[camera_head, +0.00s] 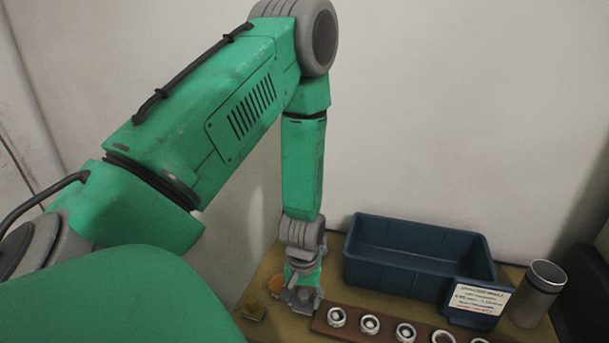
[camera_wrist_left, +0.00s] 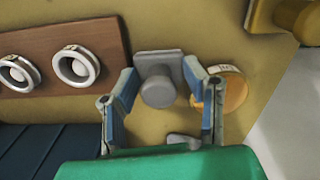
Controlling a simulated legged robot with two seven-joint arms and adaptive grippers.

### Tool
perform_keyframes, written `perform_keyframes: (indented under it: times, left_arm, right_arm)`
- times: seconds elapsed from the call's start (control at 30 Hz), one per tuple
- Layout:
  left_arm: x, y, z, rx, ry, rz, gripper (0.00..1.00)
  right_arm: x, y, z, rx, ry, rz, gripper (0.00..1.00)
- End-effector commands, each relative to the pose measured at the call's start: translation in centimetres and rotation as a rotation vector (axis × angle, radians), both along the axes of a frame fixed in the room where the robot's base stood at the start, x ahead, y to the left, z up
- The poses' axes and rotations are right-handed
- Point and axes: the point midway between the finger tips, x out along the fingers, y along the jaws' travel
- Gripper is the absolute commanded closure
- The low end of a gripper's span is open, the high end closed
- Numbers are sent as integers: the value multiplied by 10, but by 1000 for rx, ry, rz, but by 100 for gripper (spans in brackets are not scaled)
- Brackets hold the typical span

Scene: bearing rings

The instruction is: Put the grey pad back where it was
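The grey pad (camera_wrist_left: 150,60) is a square plate with a round grey knob (camera_wrist_left: 158,93). It is at the middle of the left wrist view, near the edge of the wooden board. My left gripper (camera_wrist_left: 160,77) has its two fingers spread on either side of the pad, and I see a gap between fingers and knob. In the head view my left gripper (camera_head: 303,298) points down at the table beside the board, and mostly hides the pad. My right gripper is in neither view.
A round orange-yellow disc (camera_wrist_left: 236,90) with a label lies close to the right finger. A yellow knobbed block (camera_head: 250,306) stands near the table's left edge. The wooden board (camera_head: 386,337) holds several bearing rings. A blue bin (camera_head: 420,262) and metal cup (camera_head: 538,292) stand behind.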

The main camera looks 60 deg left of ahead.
Motion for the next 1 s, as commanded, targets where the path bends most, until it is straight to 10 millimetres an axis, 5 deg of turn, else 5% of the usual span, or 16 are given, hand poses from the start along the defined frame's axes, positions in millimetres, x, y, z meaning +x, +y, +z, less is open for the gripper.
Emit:
perform_keyframes:
  times: [0.17, 0.6, 1.0]
  left_arm:
    - [1, 0, 19, 1, -2, -1, 60]
    - [1, -1, 107, 2, -2, 0, 60]
    - [0, 0, 122, 1, 1, 0, 60]
  right_arm:
    - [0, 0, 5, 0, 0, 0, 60]
    - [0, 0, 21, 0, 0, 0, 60]
    - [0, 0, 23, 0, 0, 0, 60]
